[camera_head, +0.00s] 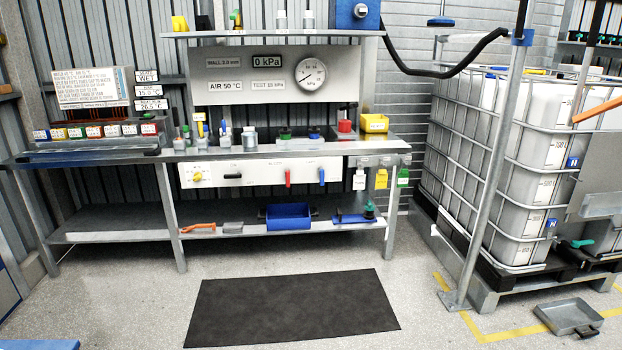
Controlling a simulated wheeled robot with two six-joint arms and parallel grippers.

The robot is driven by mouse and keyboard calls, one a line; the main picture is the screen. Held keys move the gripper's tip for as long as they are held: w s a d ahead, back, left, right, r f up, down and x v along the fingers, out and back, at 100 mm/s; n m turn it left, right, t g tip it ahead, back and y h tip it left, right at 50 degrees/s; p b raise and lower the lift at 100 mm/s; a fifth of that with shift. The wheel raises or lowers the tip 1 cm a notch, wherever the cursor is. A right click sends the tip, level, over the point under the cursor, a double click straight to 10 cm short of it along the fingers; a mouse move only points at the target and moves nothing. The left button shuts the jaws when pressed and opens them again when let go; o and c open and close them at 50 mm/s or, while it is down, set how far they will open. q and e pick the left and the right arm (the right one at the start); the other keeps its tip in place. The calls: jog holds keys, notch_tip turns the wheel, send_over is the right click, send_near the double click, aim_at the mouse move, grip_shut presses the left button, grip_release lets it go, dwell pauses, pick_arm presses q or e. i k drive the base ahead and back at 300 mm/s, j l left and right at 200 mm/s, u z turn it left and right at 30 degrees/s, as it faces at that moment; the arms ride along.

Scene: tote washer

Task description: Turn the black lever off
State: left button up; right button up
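The black lever (233,176) is on the white panel (262,177) under the bench's front edge. Its handle lies horizontally. It is between a yellow knob (196,177) on the left and a red lever (288,177) on the right. A blue lever (321,175) is further right. The red and blue handles point up and down. Neither of my grippers shows, and nothing is touching the black lever.
A black mat (291,307) lies on clear floor before the bench (215,153). A grey post (493,160) and a caged white tank (480,165) stand at right. A grey tray (568,317) is on the floor. The lower shelf (118,235) holds a blue bin (288,217).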

aim_at(239, 173)
jog(key=i+u, duration=0.2)
jog(key=i, duration=0.2)
jog(key=i+l+u, duration=0.2)
jog(key=i, duration=0.25)
jog(key=i+l+u, duration=0.25)
jog(key=i, duration=0.15)
jog(key=i+l+u, duration=0.2)
jog(key=i, duration=0.2)
